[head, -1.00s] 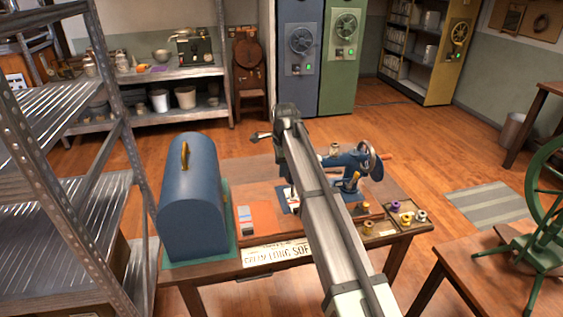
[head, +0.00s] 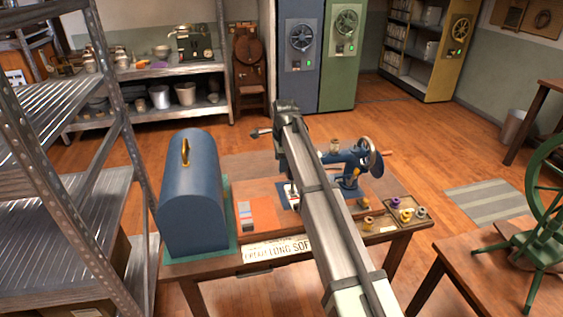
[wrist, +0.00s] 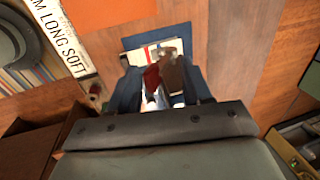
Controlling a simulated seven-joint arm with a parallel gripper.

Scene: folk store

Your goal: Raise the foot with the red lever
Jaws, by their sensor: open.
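The blue sewing machine (head: 351,160) stands on the wooden table, partly hidden behind my arm in the head view. A small red lever (wrist: 152,77) shows in the wrist view, close to a brown part (wrist: 174,76), above a dark blue plate with a white and pale cloth (wrist: 157,50). My gripper (wrist: 163,82) is open, with dark fingers to the left and right of the red lever. I cannot tell whether either finger touches it. The foot under the lever is not clearly visible. The gripper's fingers are hidden by my arm in the head view.
A blue domed cover (head: 190,195) with a brass handle stands on the table's left. A sign (head: 277,249) lies along the front edge. A tray of spools (head: 408,212) is at the right. A metal shelf (head: 120,150) rises at the left; a green wheel (head: 545,200) is at the right.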

